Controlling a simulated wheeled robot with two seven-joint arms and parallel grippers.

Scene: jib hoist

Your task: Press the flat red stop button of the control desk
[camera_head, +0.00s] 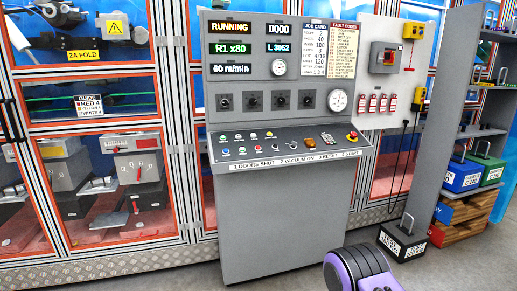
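The grey control desk (280,215) stands in the middle of the head view, with a sloping panel (300,147) of small coloured buttons in rows. The buttons are too small to tell surely which one is the flat red stop button. A raised red mushroom button (352,135) on a yellow base sits at the panel's right end. A strip along the panel's front edge reads doors shut, vacuum on, reset, start. Neither gripper shows. A purple and black part, probably of my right arm, stands at the bottom right, in front of the desk and apart from its panel.
Above the panel rises a board with displays, including a RUNNING sign (231,28), black knobs and gauges. Orange-framed cabinets (100,140) stand at the left. A shelf (470,110) and a black weight (402,243) are at the right. The space above the sloping panel looks clear.

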